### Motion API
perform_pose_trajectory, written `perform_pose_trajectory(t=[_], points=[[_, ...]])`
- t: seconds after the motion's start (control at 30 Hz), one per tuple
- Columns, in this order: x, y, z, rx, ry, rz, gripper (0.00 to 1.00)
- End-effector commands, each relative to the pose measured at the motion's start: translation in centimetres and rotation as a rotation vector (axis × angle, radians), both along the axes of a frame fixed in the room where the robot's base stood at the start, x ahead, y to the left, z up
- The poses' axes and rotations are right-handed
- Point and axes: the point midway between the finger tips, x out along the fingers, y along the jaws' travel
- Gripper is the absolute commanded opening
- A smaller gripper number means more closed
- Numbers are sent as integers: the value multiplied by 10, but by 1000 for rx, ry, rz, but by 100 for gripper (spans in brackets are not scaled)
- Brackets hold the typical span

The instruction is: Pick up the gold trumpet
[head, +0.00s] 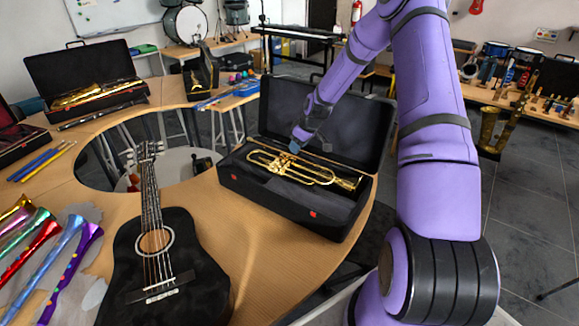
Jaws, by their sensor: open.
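The gold trumpet (302,169) lies in an open black case (284,209) on the wooden table, right of the middle in the head view. The case lid stands up behind it. My purple arm comes in from the right and reaches down over the case. My gripper (294,148) is at the trumpet's far left part, close above or at the tubing. Its fingers are small and dark here, and I cannot tell whether they touch the trumpet. The gripper is open. The trumpet's bell points to the right.
A black guitar (201,262) lies on the table left of the case. Colored horns (77,240) lie at the lower left. Another open case (82,85) with a gold instrument stands at the back left. A saxophone (490,130) is at the right. The table front between guitar and case is clear.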

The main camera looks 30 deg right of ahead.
Motion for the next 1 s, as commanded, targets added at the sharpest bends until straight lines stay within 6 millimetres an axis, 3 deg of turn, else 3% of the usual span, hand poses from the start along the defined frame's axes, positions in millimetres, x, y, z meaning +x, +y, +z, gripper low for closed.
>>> perform_pose_trajectory(t=[0.33,1.0], points=[[15,10,-40,1,0,0,43],[15,10,-45,1,0,0,43]])
